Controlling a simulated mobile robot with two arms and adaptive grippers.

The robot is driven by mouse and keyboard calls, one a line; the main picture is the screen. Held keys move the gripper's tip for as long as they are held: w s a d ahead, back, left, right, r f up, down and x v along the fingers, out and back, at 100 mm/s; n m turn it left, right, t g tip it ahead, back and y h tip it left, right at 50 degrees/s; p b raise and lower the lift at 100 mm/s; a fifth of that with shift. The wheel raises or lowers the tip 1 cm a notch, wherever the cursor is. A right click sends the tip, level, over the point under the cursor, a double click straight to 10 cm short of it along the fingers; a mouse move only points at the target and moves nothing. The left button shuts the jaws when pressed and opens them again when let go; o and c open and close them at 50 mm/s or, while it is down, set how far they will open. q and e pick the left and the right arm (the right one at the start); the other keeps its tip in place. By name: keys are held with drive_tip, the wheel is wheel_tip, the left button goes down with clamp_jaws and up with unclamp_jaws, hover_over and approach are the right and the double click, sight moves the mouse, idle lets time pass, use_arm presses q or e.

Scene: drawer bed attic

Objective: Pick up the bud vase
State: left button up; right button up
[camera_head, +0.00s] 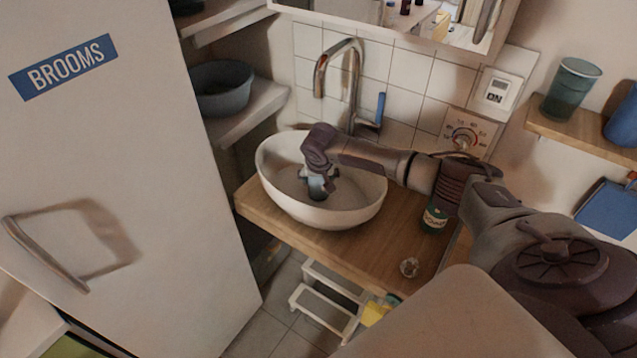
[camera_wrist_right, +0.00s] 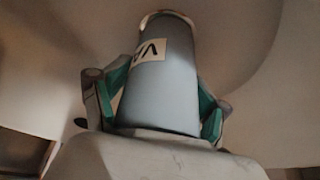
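The bud vase, a grey-blue cylinder with a pale label reading "VA", shows in the right wrist view (camera_wrist_right: 160,92) and as a small bluish shape in the head view (camera_head: 317,188). It is inside the white basin (camera_head: 330,215). My right gripper (camera_head: 318,176) reaches down into the basin at the vase. In the wrist view the green-padded fingers of the right gripper (camera_wrist_right: 162,95) flank the vase on both sides, very close to its walls. Whether both press on it I cannot tell. My left gripper is in neither view.
The basin stands on a wooden counter (camera_head: 385,250) below a tall faucet (camera_head: 352,85). A white step stool (camera_head: 325,318) is below. The brooms cabinet (camera_head: 140,160) fills the left.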

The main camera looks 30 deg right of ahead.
drive_tip(key=shift+s, duration=0.15)
drive_tip(key=shift+c, duration=1.1)
drive_tip(key=shift+f, duration=0.1)
drive_tip(key=shift+c, duration=0.7)
drive_tip(key=shift+r, duration=0.2)
